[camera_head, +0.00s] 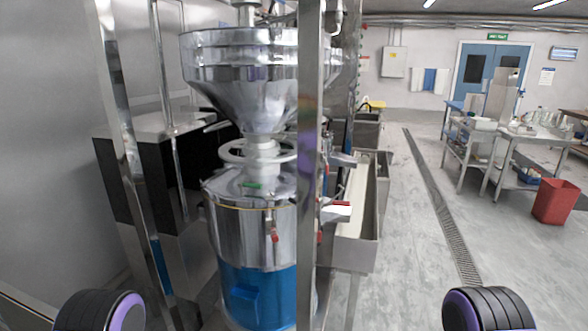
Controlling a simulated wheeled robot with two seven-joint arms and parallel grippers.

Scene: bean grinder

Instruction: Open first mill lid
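A steel mill stands in the left-centre of the head view. Its wide, shiny hopper (245,85) narrows down to a white neck with a handwheel (258,152). Below is a round steel drum (245,235) with a blue lower part (250,295). A broad metal band runs around the hopper's top; I cannot tell whether this is a lid or how it is closed. A vertical steel post (311,190) hides part of the mill's right side. Neither gripper shows. Only dark rounded arm parts of mine with purple rings show at the bottom left and right.
Another steel post (135,170) stands left of the mill, near a grey wall (45,140). A steel trough (358,200) lies just right of the mill. The floor right of it is clear, with a drain grate (440,205). Tables and a red bin (555,200) stand farther right.

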